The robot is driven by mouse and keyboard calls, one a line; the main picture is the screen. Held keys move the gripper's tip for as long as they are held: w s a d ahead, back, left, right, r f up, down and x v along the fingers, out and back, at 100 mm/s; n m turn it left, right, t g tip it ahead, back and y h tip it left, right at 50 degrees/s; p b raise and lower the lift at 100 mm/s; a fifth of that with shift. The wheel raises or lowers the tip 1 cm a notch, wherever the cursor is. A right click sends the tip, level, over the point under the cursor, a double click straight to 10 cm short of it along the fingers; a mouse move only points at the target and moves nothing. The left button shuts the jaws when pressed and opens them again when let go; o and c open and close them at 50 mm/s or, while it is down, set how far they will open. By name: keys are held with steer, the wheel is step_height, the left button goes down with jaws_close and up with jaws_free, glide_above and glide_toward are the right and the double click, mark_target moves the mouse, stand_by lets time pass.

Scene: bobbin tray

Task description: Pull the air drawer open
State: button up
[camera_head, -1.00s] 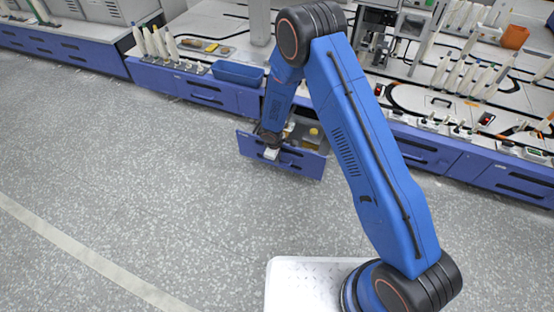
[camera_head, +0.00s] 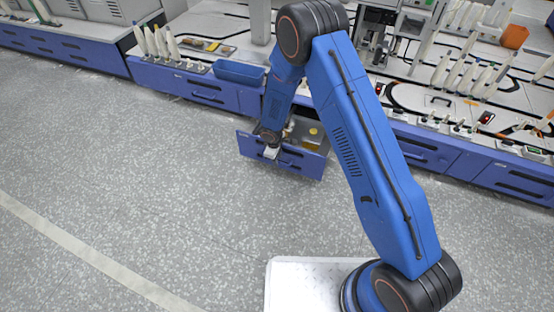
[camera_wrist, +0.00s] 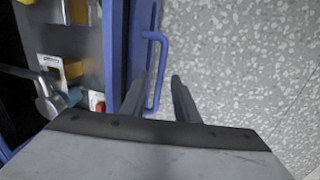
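The drawer, with a blue front (camera_head: 308,165), stands pulled out from the blue bench, and its inside and contents show. In the wrist view its blue front panel (camera_wrist: 143,40) runs up the left of centre, with a blue bar handle (camera_wrist: 163,60) on its outer side. My gripper (camera_wrist: 159,78) is at the lower end of the handle, one dark finger on each side of it. The fingers stand apart, with gaps beside the bar. In the head view my gripper (camera_head: 270,153) is at the left part of the drawer front, and my wrist hides some of it.
Inside the drawer lie a yellow item (camera_wrist: 77,12), a metal tool (camera_wrist: 45,95) and a small red item (camera_wrist: 97,102). The bench carries a blue bin (camera_head: 239,73) and several white cones (camera_head: 160,43). The grey floor (camera_head: 140,180) before the drawer is clear.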

steer(key=s+a+r, duration=0.1)
steer(key=s+r, duration=0.2)
steer(key=r, duration=1.3)
steer(key=shift+r, duration=0.15)
steer(key=s+d+r+m+t, duration=0.1)
steer(key=s+d+r+m, duration=0.35)
steer(key=d+r, duration=0.8)
steer(key=s+d+r+m, duration=0.3)
steer(key=s+d+r, duration=0.3)
steer(key=d+r, duration=0.7)
steer(key=s+d+r+m, duration=0.2)
steer(key=s+r, duration=0.1)
steer(key=s, duration=0.5)
steer(key=s+d+r+m+t, duration=0.1)
steer(key=s+d+r+m, duration=0.1)
steer(key=s, duration=0.7)
steer(key=s+d+r+m, duration=0.2)
steer(key=s+d+r, duration=0.1)
steer(key=s+r, duration=0.3)
steer(key=shift+s+d+r+t+y, duration=0.2)
steer(key=shift+s+d+t+y, duration=0.15)
steer(key=shift+s, duration=0.8)
steer(key=shift+m, duration=0.25)
